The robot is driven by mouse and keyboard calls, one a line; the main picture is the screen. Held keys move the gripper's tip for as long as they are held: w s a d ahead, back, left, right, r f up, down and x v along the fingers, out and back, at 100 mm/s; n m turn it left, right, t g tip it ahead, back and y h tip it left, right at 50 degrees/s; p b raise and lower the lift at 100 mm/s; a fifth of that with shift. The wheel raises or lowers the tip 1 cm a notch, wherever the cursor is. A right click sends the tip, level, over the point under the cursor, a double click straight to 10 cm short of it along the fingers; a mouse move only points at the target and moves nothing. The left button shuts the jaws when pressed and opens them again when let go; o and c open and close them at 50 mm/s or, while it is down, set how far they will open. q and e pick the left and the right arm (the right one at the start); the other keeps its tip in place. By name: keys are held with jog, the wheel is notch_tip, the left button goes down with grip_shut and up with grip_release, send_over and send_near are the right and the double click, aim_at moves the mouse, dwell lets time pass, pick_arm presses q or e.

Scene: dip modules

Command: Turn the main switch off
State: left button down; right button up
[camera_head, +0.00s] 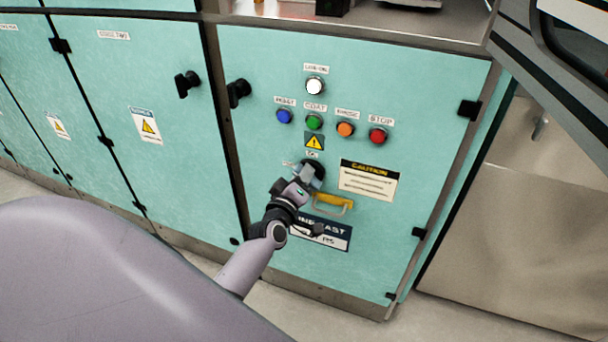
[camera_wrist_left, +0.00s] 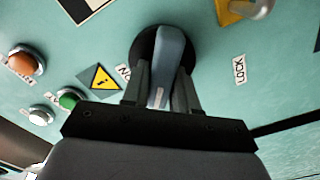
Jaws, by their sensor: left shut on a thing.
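The main switch (camera_head: 318,167) is a rotary switch with a black round base and a blue-grey handle, low on the turquoise cabinet door. My left gripper (camera_head: 304,183) is at it and hides part of it. In the left wrist view, the handle (camera_wrist_left: 171,48) stands between the two dark fingers of my left gripper (camera_wrist_left: 162,92), which are shut on it. An ON label (camera_wrist_left: 123,72) is left of the base, and a LOCK label (camera_wrist_left: 239,70) is to the right. I cannot tell which label the handle points to. My right gripper is not in view.
Above the switch are a warning triangle (camera_head: 314,141) and blue, green, orange (camera_head: 345,129) and red (camera_head: 377,135) buttons, with a white lamp (camera_head: 314,86) higher up. A yellow hasp with a metal shackle (camera_head: 333,202) sits just below. A caution sign (camera_head: 368,181) is at the right.

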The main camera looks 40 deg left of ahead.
pick_arm(q)
jog(key=n, duration=0.2)
jog(key=shift+f+n, duration=0.2)
jog(key=shift+n, duration=0.2)
jog(key=shift+a+f+n+b, duration=0.1)
jog(key=shift+n+b, duration=0.35)
jog(key=shift+n, duration=0.75)
jog(key=shift+f+n, duration=0.1)
jog(key=shift+n, duration=1)
jog(key=c, duration=1)
grip_release()
jog(key=shift+o, duration=0.2)
jog(key=v, duration=0.7)
